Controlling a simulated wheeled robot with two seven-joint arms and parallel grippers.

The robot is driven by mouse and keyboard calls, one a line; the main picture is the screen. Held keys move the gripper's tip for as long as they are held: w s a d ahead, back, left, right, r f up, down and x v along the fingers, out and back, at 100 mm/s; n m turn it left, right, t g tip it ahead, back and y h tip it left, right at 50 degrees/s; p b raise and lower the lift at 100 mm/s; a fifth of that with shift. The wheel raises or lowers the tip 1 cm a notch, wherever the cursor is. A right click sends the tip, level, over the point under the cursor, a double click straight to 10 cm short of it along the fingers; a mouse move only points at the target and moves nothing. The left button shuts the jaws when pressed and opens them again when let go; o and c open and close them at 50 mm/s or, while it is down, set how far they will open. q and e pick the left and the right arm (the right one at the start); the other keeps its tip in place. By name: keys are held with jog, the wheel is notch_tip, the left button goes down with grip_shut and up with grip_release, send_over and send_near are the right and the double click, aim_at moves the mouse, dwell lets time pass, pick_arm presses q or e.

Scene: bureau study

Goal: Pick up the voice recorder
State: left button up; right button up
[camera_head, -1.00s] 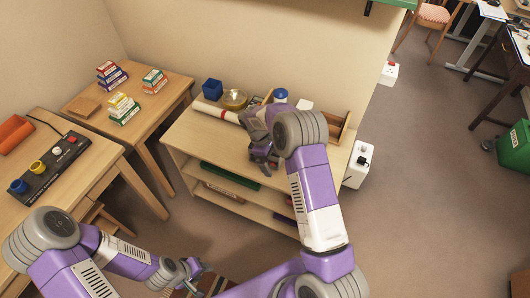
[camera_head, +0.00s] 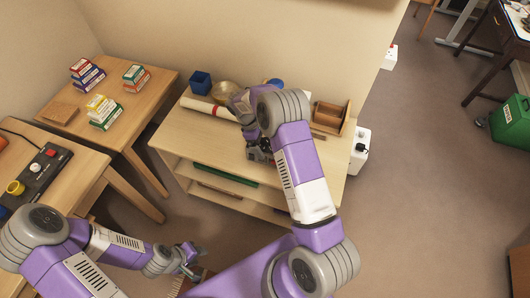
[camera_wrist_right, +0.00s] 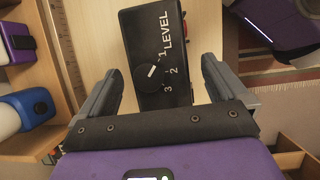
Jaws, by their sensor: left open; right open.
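A black box with a round dial and the word LEVEL, which I take as the voice recorder (camera_wrist_right: 153,50), lies on the pale wooden shelf top in the right wrist view. My right gripper (camera_wrist_right: 156,72) is open, with one finger on each side of the recorder. Gaps show between it and both fingers. In the head view my right gripper (camera_head: 260,153) is low over the shelf unit's top (camera_head: 190,130), and my arm largely hides the recorder. My left gripper (camera_head: 190,262) is open and empty, low in front of the shelf unit.
A blue-and-white bottle (camera_wrist_right: 22,112) is left of the gripper in the wrist view.

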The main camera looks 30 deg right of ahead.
jog(key=shift+x, duration=1.25)
jog(key=c, duration=1.3)
jog(key=shift+w, duration=0.1)
jog(key=shift+c, duration=0.2)
jog(key=shift+r, duration=0.15)
